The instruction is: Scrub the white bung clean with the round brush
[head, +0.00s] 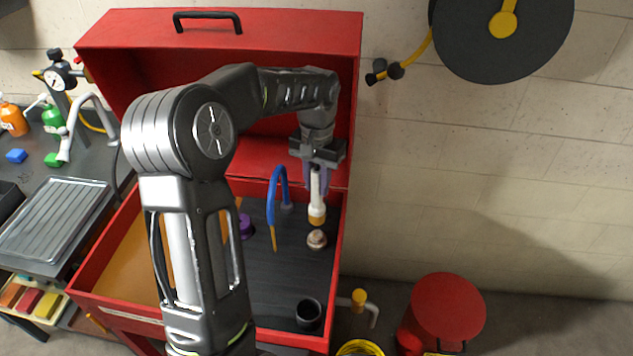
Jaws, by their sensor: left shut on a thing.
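My left gripper (316,170) is shut on the round brush (316,205), which has a white handle and a tan bristle end pointing down. The brush hangs upright inside the red parts washer. The white bung (317,239), with brownish marks on it, sits on the dark basin floor just below the bristles. A small gap seems to show between bristles and bung. My left arm hides part of the basin's left side. My right gripper is not in view.
A blue hose with a yellow tip (272,215) arches left of the brush. A purple thing (246,226) lies further left, and a black cup (309,314) stands near the front. The red basin wall (338,260) is close on the right. The raised red lid (300,40) stands behind.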

